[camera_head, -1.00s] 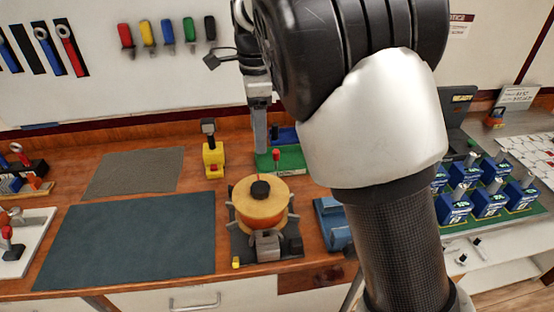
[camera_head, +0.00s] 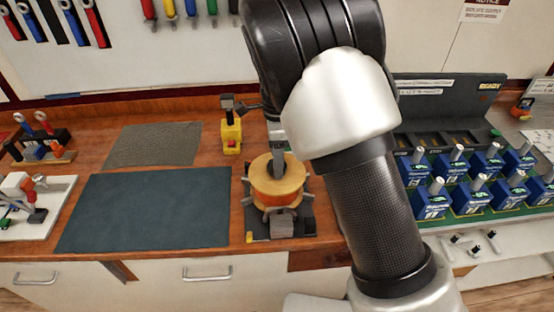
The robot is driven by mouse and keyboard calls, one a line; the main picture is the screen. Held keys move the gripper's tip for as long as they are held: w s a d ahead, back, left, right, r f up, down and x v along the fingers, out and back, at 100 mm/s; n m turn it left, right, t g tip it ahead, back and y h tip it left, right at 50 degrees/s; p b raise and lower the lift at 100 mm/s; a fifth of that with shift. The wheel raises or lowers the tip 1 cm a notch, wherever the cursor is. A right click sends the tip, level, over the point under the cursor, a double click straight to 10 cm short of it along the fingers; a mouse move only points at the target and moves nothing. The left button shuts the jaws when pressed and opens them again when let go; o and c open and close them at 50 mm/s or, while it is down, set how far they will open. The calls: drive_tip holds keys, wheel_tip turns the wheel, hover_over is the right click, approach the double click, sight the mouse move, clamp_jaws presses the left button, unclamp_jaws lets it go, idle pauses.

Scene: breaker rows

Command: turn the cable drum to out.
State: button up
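The cable drum (camera_head: 292,186) has pale wooden flanges with orange cable between them and sits on a dark grey stand (camera_head: 257,224) on the wooden bench. My gripper (camera_head: 278,160) points down at the drum's top, at the dark central knob. The knob is mostly hidden, and I cannot tell whether the fingers touch it or how far apart they are. A grey block (camera_head: 281,225) stands at the stand's front. I cannot read any in or out marking on the drum.
My arm hides the bench right of the drum. A yellow tool (camera_head: 231,136) stands behind left. A dark green mat (camera_head: 145,208) lies clear at left. Blue breakers (camera_head: 431,200) stand in rows on a board at right. Hand tools hang on the wall.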

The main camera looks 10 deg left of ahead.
drive_tip(key=shift+f, duration=0.5)
drive_tip(key=shift+c, duration=0.3)
drive_tip(key=c, duration=1.5)
drive_tip(key=shift+o, duration=0.2)
drive_tip(key=shift+n, duration=0.3)
